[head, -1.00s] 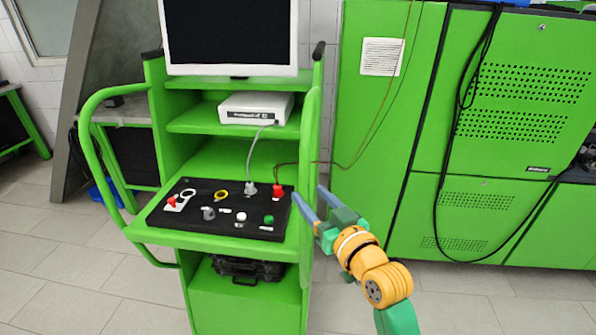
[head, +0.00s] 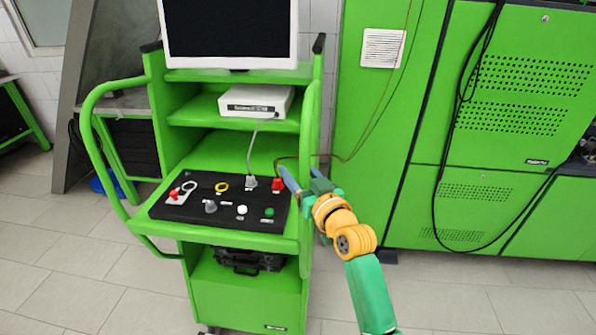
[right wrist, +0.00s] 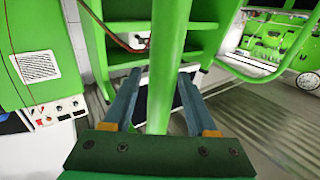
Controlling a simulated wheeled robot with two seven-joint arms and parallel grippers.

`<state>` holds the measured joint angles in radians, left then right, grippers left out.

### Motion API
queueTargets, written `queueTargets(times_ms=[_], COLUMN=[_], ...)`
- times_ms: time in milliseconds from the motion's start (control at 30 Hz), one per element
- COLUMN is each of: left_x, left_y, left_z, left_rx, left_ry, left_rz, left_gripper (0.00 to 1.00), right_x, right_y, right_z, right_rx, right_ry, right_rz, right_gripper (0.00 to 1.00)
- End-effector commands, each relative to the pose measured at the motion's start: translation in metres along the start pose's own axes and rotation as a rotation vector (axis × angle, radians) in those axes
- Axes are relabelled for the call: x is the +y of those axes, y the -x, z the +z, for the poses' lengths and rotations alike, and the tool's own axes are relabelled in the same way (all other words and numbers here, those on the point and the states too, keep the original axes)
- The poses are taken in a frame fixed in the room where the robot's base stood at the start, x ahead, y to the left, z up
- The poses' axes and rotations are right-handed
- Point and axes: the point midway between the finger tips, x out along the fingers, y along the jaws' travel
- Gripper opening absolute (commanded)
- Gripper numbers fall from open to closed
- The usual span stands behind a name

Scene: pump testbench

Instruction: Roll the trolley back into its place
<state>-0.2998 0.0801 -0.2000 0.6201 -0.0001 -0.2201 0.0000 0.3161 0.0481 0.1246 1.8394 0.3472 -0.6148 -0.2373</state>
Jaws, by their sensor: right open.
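The trolley (head: 235,303) is a green wheeled cart at the centre left of the head view. It has a curved tube handle on its left and another handle tube (head: 308,165) on its right. My right gripper (head: 300,172) is at that right handle. In the right wrist view the gripper (right wrist: 160,82) is open, with one blue-grey finger on each side of the green handle tube (right wrist: 168,60). The tube runs between the fingers, and I see a gap on both sides. My left gripper is not in view.
The trolley carries a monitor (head: 230,30), a white box (head: 256,101) and a black panel (head: 222,204) with knobs. A thin red cable (head: 358,150) runs from the panel toward the tall green cabinet (head: 378,125) on the right. Tiled floor (head: 450,295) is clear in front.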

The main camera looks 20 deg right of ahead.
Motion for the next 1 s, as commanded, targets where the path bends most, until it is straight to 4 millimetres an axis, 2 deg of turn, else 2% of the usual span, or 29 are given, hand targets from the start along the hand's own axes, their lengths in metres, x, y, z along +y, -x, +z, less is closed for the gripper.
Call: queueTargets(times_ms=[100, 133, 333, 1000], left_x=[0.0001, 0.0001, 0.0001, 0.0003], left_y=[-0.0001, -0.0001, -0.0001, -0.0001], left_z=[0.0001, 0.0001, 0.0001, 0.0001], left_rx=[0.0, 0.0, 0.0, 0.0], left_ry=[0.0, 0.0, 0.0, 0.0], left_rz=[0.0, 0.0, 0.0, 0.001], left_gripper=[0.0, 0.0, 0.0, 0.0], right_x=[0.0, 0.0, 0.0, 0.0], right_y=[0.0001, 0.0001, 0.0002, 0.0003], right_z=[0.0002, 0.0002, 0.0003, 0.0006], right_rx=[0.0, 0.0, -0.001, -0.002], right_ry=[0.0, 0.0, 0.0, 0.0], right_rz=[0.0, 0.0, 0.0, 0.0], right_gripper=[0.58, 0.55, 0.01, 0.0])
